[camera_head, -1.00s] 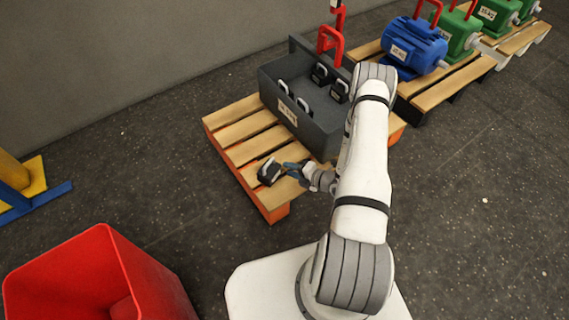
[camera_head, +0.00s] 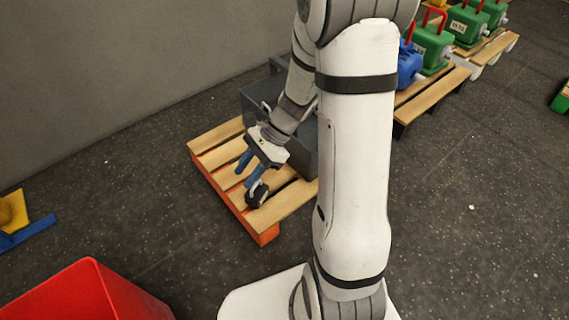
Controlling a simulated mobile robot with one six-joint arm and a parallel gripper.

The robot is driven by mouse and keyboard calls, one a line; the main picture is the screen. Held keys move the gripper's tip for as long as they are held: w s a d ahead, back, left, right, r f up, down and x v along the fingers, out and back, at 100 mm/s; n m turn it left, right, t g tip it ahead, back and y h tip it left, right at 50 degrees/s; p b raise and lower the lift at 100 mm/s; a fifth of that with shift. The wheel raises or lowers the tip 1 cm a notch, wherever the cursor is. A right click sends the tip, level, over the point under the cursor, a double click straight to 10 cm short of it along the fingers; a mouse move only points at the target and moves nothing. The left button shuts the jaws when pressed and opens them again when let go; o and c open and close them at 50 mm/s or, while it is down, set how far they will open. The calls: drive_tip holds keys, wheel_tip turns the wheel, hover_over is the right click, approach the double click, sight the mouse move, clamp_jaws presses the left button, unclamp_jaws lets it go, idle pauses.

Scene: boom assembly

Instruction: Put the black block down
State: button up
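The black block (camera_head: 258,198), with a pale handle on top, rests on the front part of the wooden pallet (camera_head: 218,158). My gripper (camera_head: 245,179) is above and just behind the block, pointing down. Its two blue fingers are spread apart, with nothing visible between them. The right fingertip appears close to the block's handle; I cannot tell whether they touch.
A dark grey bin (camera_head: 255,98) stands on the pallet behind my gripper, mostly hidden by my arm. A red bin (camera_head: 85,290) is at the lower left. Blue (camera_head: 408,66) and green motors (camera_head: 432,45) sit on pallets at the upper right.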

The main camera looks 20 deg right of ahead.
drive_tip(key=s+d+r+n+t+h, duration=0.3)
drive_tip(key=s+d+r+n+h, duration=0.3)
drive_tip(key=n, duration=0.9)
drive_tip(key=s+r+h, duration=0.2)
drive_tip(key=s+r, duration=0.1)
drive_tip(key=r, duration=0.1)
drive_tip(key=shift+s+r+n+h, duration=0.15)
drive_tip(key=shift+r+n+h, duration=0.15)
